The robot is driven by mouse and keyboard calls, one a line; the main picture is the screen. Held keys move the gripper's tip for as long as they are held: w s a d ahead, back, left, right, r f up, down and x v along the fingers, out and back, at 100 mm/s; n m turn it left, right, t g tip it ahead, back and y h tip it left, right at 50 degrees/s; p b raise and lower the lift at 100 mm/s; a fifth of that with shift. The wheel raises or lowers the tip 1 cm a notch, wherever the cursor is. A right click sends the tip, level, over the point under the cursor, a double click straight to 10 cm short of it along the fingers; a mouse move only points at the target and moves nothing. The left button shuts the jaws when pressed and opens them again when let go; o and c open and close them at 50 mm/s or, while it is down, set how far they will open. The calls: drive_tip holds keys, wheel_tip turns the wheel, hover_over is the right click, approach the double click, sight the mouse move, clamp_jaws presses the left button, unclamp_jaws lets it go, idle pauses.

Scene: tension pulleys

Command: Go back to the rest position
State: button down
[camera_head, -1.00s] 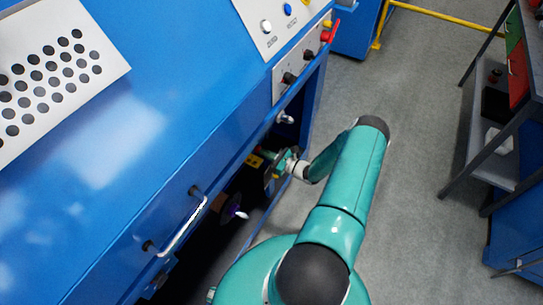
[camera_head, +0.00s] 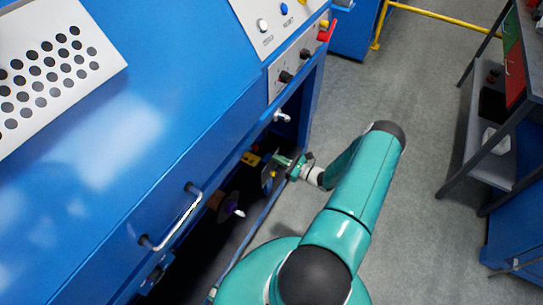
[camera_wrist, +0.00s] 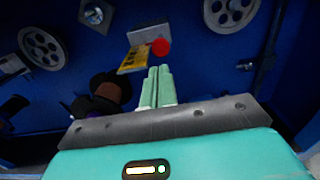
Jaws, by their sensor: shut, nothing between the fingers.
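My gripper (camera_wrist: 158,84) shows in the wrist view with its two pale green fingers together and nothing between them. It points into the dark blue machine interior. In the head view my gripper (camera_head: 284,162) is small and partly in shadow at the machine's open side. In the wrist view a red round button (camera_wrist: 160,47) and a yellow label (camera_wrist: 134,59) lie just beyond the fingertips, with no visible contact. A grey pulley (camera_wrist: 40,48) is at the upper left and another pulley (camera_wrist: 229,10) at the upper right.
The blue machine (camera_head: 140,190) fills the left, with a metal handle (camera_head: 178,225) on its front. A dark spool-like part (camera_wrist: 110,90) sits left of the fingers. A shelf bench (camera_head: 500,150) stands at the right. Grey floor (camera_head: 420,90) between them is free.

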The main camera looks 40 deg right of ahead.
drive_tip(key=v, duration=0.6)
drive_tip(key=shift+s, duration=0.25)
drive_tip(key=shift+d, duration=0.1)
drive_tip(key=shift+s, duration=0.1)
